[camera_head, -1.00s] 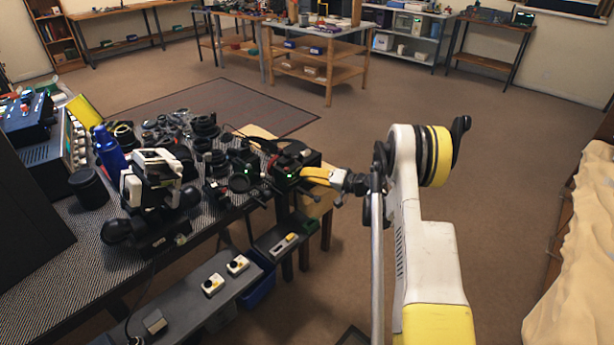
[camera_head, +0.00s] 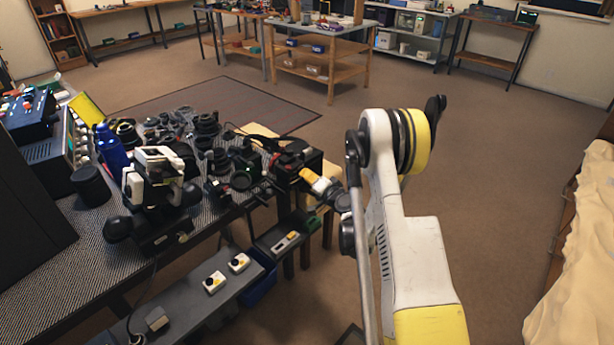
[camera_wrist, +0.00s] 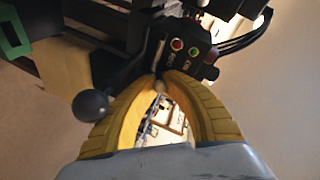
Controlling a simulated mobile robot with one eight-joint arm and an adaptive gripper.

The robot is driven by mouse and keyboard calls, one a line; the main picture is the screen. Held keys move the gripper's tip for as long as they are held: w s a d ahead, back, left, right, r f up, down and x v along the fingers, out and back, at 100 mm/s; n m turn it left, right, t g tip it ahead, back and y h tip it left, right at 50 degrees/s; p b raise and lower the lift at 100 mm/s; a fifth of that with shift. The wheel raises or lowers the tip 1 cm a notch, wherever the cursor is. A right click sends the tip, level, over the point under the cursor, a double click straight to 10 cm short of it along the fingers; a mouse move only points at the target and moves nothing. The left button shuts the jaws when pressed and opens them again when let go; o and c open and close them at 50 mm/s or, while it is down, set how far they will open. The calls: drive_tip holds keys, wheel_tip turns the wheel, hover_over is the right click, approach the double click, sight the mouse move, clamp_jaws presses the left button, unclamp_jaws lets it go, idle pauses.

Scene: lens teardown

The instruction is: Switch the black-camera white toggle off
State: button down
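The black camera (camera_head: 290,158) sits at the right end of the bench. In the wrist view its dark panel (camera_wrist: 178,66) carries a red and a green button (camera_wrist: 194,52). A small pale toggle tip (camera_wrist: 159,86) shows right at my yellow fingertips. My gripper (camera_wrist: 161,79) has its tips drawn nearly together at the panel's lower edge; whether they pinch the toggle or only touch it is unclear. In the head view my gripper (camera_head: 307,175) is at the camera's right side, and the toggle cannot be made out there.
Lenses and camera parts (camera_head: 205,125) crowd the bench left of the black camera. A white camera-like device (camera_head: 155,180) stands nearer. A black ball knob (camera_wrist: 91,105) sticks out close to my left finger. A lower shelf (camera_head: 195,300) holds small white-and-yellow boxes. Floor to the right is free.

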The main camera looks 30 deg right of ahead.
sight(307, 152)
drive_tip(key=c, duration=1.4)
unclamp_jaws()
wheel_tip(307, 152, up, 10)
